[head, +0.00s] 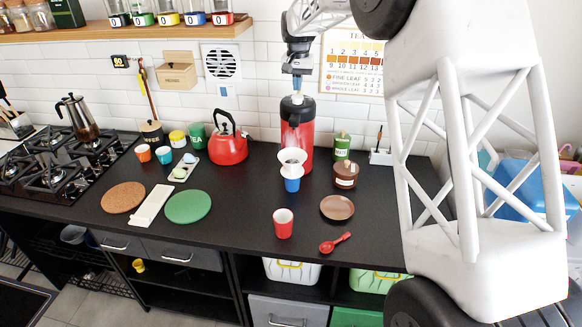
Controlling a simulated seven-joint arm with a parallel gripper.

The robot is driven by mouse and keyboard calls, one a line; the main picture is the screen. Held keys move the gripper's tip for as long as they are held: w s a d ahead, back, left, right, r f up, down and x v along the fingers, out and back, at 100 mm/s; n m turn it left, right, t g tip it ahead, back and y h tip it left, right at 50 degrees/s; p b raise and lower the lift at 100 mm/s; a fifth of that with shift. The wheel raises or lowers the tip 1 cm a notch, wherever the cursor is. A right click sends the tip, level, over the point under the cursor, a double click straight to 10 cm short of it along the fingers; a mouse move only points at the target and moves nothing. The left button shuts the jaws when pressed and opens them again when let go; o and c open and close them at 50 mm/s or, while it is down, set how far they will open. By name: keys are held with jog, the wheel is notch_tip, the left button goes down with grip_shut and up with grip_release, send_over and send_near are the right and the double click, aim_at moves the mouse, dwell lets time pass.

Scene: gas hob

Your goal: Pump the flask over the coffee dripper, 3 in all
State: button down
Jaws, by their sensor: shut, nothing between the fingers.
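A red pump flask (297,128) with a dark top stands upright on the black counter near the back wall. A white coffee dripper (291,158) sits on a blue cup (292,182) just in front of the flask. My gripper (297,88) points down directly above the flask's top, fingers shut and empty. The fingertips are at or very near the pump top; whether they touch it I cannot tell. The inside of the dripper is too small to read.
A red cup (283,223), a red spoon (335,243) and a brown plate (337,208) are in front. A red kettle (228,141) stands left of the flask, a brown pot (345,175) and green tin (342,146) right. The counter's front middle is mostly clear.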

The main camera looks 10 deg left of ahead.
jog(key=shift+r, duration=0.1)
dwell(0.4)
jog(key=shift+r, duration=2.9)
jog(key=s+d+r+t, duration=0.1)
jog(key=s+d+r, duration=0.2)
jog(key=s+d, duration=0.85)
jog(key=s+d+r, duration=0.3)
jog(key=s+d, duration=0.6)
jog(key=s, duration=0.6)
jog(key=s+d+f, duration=0.3)
jog(key=s+f, duration=0.1)
jog(key=s, duration=0.7)
jog(key=s+d+f+t, duration=0.1)
jog(key=s+d+f, duration=0.3)
jog(key=s, duration=0.7)
jog(key=s+d+f, duration=0.4)
jog(key=s+f, duration=0.1)
jog(key=s, duration=0.6)
jog(key=shift+t, duration=0.3)
